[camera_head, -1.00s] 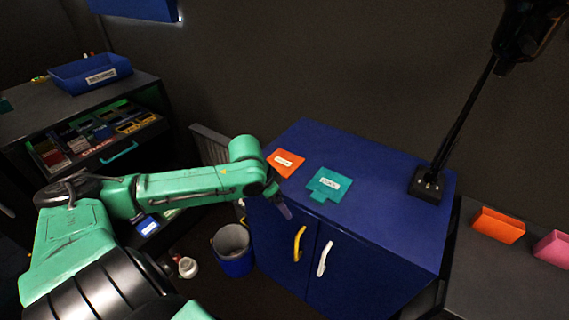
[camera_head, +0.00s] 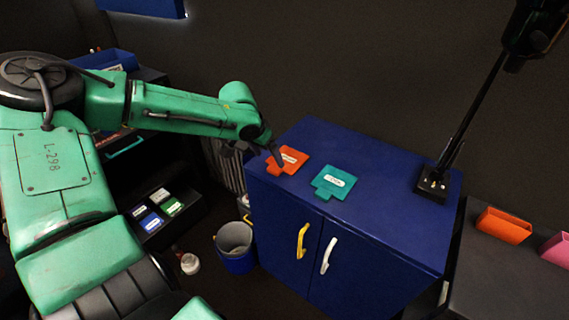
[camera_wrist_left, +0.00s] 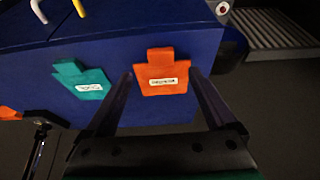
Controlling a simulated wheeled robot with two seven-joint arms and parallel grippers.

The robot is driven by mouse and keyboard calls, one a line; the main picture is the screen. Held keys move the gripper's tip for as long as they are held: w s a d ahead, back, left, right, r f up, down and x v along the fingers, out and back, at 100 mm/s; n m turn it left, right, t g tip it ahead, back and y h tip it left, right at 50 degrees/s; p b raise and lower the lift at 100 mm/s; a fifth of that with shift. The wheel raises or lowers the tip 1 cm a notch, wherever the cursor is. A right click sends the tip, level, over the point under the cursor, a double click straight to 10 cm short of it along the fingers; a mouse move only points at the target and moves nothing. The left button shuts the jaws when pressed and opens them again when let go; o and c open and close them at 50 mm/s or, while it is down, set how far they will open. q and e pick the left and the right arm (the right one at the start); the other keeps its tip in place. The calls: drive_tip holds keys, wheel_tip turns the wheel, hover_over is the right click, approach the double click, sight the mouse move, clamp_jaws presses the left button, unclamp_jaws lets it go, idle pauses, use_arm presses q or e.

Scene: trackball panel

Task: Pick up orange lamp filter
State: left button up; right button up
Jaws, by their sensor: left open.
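The orange lamp filter (camera_head: 289,160) is a flat orange plate with a tab and a white label. It lies on the left part of the blue cabinet top (camera_head: 390,185). My left gripper (camera_head: 275,156) is at the filter's left side in the head view and covers a little of it. In the left wrist view the orange filter (camera_wrist_left: 161,74) appears between the two fingers of my open left gripper (camera_wrist_left: 160,85). I cannot tell whether the fingers touch it. My right gripper is not in view.
A teal filter (camera_head: 335,182) lies to the right of the orange one. A black lamp base (camera_head: 432,185) stands at the cabinet's right end. A blue bucket (camera_head: 238,262) is on the floor left of the cabinet.

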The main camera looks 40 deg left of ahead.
sight(274, 169)
use_arm(q)
drive_tip(key=x, duration=0.6)
drive_tip(key=shift+a+f, duration=0.1)
drive_tip(key=shift+f, duration=0.05)
drive_tip(key=shift+c, duration=0.9)
drive_tip(key=c, duration=1.1)
